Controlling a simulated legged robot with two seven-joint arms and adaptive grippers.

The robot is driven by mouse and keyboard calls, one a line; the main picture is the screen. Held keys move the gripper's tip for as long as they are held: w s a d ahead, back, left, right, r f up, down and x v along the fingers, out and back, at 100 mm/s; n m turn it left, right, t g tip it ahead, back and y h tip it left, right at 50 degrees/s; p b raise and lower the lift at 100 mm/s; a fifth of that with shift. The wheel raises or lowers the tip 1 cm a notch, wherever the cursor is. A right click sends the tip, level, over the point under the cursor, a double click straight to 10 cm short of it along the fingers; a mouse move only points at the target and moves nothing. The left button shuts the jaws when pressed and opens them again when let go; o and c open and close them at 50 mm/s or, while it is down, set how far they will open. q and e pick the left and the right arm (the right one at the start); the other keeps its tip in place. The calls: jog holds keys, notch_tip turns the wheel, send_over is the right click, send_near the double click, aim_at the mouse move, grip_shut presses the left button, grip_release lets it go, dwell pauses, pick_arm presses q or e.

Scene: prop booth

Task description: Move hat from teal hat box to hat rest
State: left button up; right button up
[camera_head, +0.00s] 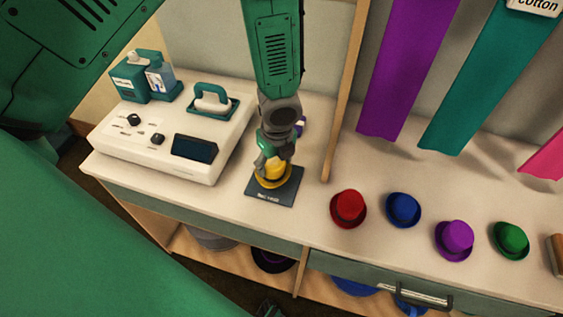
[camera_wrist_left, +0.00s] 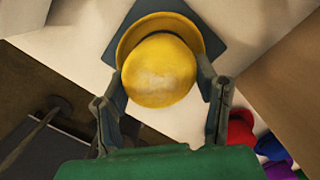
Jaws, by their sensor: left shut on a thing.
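A yellow hat (camera_head: 273,178) is in my left gripper (camera_head: 273,160), over a dark square pad (camera_head: 286,191) with small white lettering that I cannot read clearly. In the left wrist view the fingers of the left gripper (camera_wrist_left: 163,92) are on either side of the yellow hat (camera_wrist_left: 160,72), and the pad (camera_wrist_left: 208,40) is behind its brim. The hat is at or just above the pad; whether it touches, I cannot tell. I cannot make out a teal hat box in either view. My right gripper cannot be identified.
Red (camera_head: 348,207), blue (camera_head: 403,209), purple (camera_head: 455,238) and green (camera_head: 511,239) hats stand right of a wooden post (camera_head: 345,100). A white machine (camera_head: 170,140) stands left of the pad. Purple (camera_head: 405,70) and teal (camera_head: 490,75) cloths hang behind. More hats lie on the shelf below.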

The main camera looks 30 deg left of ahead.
pick_arm(q)
jog(key=shift+a+f, duration=0.15)
jog(key=shift+d, duration=1)
jog(key=shift+a+f, duration=0.1)
jog(key=a, duration=0.1)
jog(key=a+f, duration=0.1)
jog(key=shift+a, duration=0.4)
jog(key=shift+c, duration=0.3)
jog(key=shift+a+f+b, duration=0.15)
jog(key=shift+a+b, duration=0.15)
jog(key=shift+a, duration=0.05)
jog(key=c, duration=0.3)
jog(key=shift+d, duration=0.75)
jog(key=shift+a, duration=0.5)
jog(key=shift+s+a+f, duration=0.1)
jog(key=shift+a, duration=0.05)
jog(key=shift+w+d+f, duration=0.1)
jog(key=shift+d+f, duration=0.1)
jog(key=shift+d, duration=0.25)
jog(key=shift+w+d+f, duration=0.1)
jog(key=shift+d+f, duration=0.05)
jog(key=shift+d, duration=0.25)
pick_arm(e)
jog(key=shift+d+f, duration=0.6)
